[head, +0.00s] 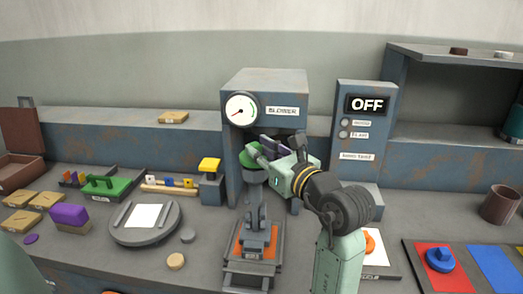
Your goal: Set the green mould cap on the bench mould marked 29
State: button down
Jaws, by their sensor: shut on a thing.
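My gripper (261,159) is shut on a green round piece (247,157), which I take to be the mould cap. The gripper comes in from the right and partly hides it. The cap is at the top of a grey upright stand (255,207), which I take to be the bench mould. I cannot tell whether the cap touches it or hangs just above. The stand rises from an orange-topped base (238,246). A small label (252,256) at its foot is too small to read.
A blower unit (262,85) with a gauge stands close behind the gripper. An OFF panel (366,130) is to the right. A brown cup (500,204) stands far right.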

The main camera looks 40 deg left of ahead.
jog(key=shift+f+b, duration=0.35)
jog(key=shift+f, duration=0.2)
jog(key=c, duration=1.7)
grip_release()
jog(key=shift+o, duration=0.2)
jog(key=v, duration=1.1)
jog(key=shift+p, duration=0.4)
